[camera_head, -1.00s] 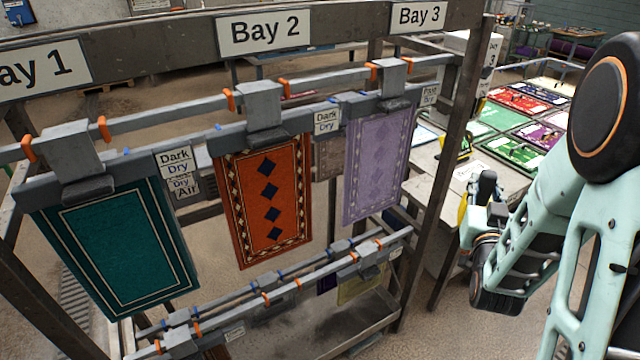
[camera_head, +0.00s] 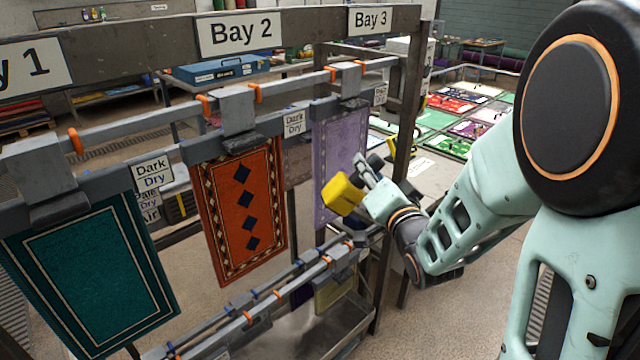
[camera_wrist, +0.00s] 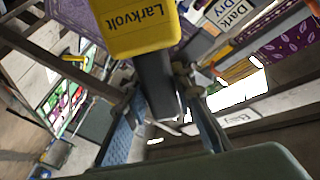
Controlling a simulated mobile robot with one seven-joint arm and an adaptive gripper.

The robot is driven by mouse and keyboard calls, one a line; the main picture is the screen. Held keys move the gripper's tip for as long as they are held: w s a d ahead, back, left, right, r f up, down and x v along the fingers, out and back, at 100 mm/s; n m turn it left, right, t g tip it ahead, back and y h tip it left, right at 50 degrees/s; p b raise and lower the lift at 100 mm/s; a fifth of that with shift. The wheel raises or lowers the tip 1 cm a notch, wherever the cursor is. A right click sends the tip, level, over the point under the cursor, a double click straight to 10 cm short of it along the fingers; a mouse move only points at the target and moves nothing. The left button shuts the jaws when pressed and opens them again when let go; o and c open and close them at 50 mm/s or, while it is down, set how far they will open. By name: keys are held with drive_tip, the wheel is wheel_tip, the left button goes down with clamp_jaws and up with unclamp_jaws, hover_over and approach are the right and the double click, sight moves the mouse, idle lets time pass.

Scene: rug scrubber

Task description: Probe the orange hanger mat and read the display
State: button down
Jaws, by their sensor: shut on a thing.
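The orange mat (camera_head: 243,210), with dark blue diamonds, hangs from a grey clamp under the Bay 2 sign in the head view. My gripper (camera_head: 366,178) is shut on a yellow meter (camera_head: 343,194), to the right of the orange mat and in front of the lavender mat. In the wrist view, the yellow meter (camera_wrist: 138,28) is marked "Larkvolt" and its dark grip (camera_wrist: 157,85) sits between my fingers (camera_wrist: 160,110). The meter is apart from the orange mat in the head view. Its display is not visible in either view.
A teal mat (camera_head: 88,265) hangs at left and a lavender mat (camera_head: 337,150) at right on the same rail. A lower rail (camera_head: 270,305) runs below. A rack post (camera_head: 397,165) stands behind my gripper. A "Dark Dry" tag (camera_head: 153,172) hangs left of the orange mat.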

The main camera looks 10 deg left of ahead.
drive_tip(key=s+a+r+m+g+y+b, duration=0.2)
drive_tip(key=s+a+m+g+y+b, duration=0.25)
drive_tip(key=a, duration=0.45)
drive_tip(key=w+a+m+t+b, duration=0.1)
drive_tip(key=w+a+t, duration=0.1)
drive_tip(key=w+a, duration=0.2)
drive_tip(key=shift+w+a+f+m, duration=0.25)
drive_tip(key=shift+w+a+m, duration=0.15)
drive_tip(key=shift+a, duration=1.05)
